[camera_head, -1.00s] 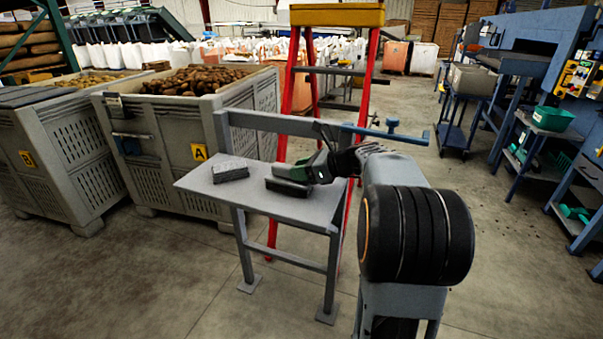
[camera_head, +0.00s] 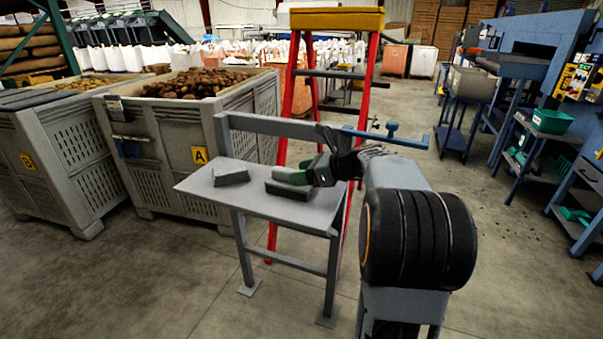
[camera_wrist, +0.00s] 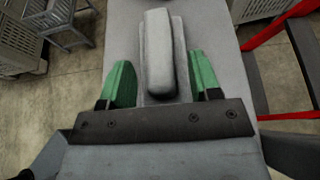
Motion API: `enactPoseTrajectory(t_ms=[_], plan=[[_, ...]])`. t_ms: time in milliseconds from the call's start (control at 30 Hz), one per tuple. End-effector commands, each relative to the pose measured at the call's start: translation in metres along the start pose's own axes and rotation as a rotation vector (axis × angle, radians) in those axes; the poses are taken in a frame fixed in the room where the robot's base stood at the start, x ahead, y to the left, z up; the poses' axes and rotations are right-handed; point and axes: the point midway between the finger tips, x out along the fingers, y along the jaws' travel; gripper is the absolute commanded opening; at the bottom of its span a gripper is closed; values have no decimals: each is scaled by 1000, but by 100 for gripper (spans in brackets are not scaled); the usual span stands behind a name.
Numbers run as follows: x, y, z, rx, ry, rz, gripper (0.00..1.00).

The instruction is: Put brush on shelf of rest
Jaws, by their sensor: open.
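The brush (camera_head: 288,191) lies on the grey shelf (camera_head: 250,205) of the rest, a metal stand with a back rail. In the head view it is a dark block, partly covered by my gripper (camera_head: 297,176). In the wrist view the brush (camera_wrist: 160,55) shows a long light grey handle on a wider base. My gripper (camera_wrist: 161,82) is open, with one green finger on each side of the brush and a visible gap on both sides. Whether the fingertips touch the shelf cannot be told.
A grey block (camera_head: 231,176) lies on the shelf to the left of the brush. The rest's back rail (camera_head: 262,122) rises behind. A red and yellow ladder (camera_head: 285,90) stands close behind. A potato crate (camera_head: 165,165) is at left.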

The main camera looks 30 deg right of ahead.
Motion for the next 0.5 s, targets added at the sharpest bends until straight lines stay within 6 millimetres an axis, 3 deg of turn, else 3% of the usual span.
enactPoseTrajectory(t_ms=[500], plan=[[-93,0,2,2,0,-4,57]])
